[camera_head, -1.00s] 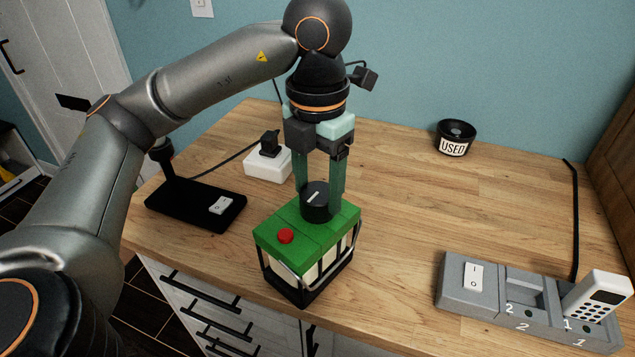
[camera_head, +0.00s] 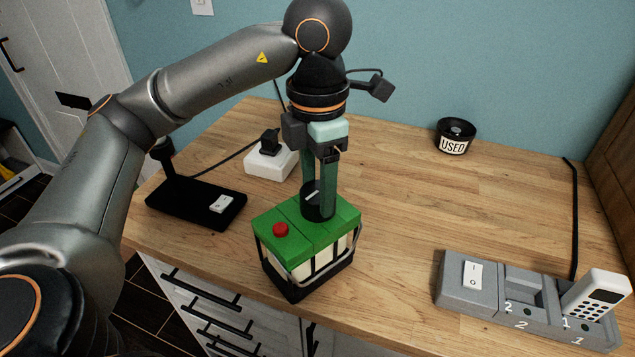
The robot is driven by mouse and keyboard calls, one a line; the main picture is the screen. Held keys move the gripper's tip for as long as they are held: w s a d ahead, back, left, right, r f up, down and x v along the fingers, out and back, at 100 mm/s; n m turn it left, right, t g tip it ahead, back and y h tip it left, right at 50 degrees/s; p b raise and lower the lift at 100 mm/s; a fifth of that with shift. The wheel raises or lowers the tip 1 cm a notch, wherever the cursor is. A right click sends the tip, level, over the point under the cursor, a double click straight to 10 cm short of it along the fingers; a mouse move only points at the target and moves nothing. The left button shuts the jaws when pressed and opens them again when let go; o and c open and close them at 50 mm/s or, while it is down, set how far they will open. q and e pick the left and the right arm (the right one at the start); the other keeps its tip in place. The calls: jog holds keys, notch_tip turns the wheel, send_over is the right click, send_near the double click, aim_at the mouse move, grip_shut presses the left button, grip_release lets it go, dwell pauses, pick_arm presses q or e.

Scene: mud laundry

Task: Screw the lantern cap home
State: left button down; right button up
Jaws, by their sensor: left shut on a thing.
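The lantern (camera_head: 309,248) stands upright on the wooden counter, with a green top, cream sides, a black base and a wire handle. A red button (camera_head: 280,230) sits on its top at the left. The black round cap (camera_head: 317,208) with a pale mark sits on the back right of the green top. My left gripper (camera_head: 319,203) points straight down and is shut on the cap, one finger on each side. The fingers partly hide the cap, and I cannot see its thread. My right gripper is not in view.
A black stand with a white switch (camera_head: 221,204) is left of the lantern. A white socket block (camera_head: 270,163) with a plug is behind. A black "USED" bowl (camera_head: 455,137) stands at the back. A grey dock (camera_head: 470,290) holds a white handset (camera_head: 596,298). The counter's middle right is clear.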

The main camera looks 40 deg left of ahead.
pick_arm(q)
jog(key=shift+c, duration=0.4)
grip_release()
jog(key=c, duration=0.4)
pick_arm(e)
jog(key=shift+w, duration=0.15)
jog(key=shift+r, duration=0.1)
pick_arm(q)
jog(key=shift+r, duration=0.25)
jog(key=shift+r+p, duration=0.45)
jog(key=shift+p, duration=0.25)
jog(key=shift+r+p, duration=0.6)
jog(key=shift+r, duration=0.05)
notch_tip(320, 180, up, 6)
jog(key=p, duration=0.5)
jog(key=shift+f, duration=0.25)
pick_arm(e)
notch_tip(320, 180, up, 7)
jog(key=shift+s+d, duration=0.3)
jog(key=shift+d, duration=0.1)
pick_arm(q)
jog(key=shift+f, duration=0.1)
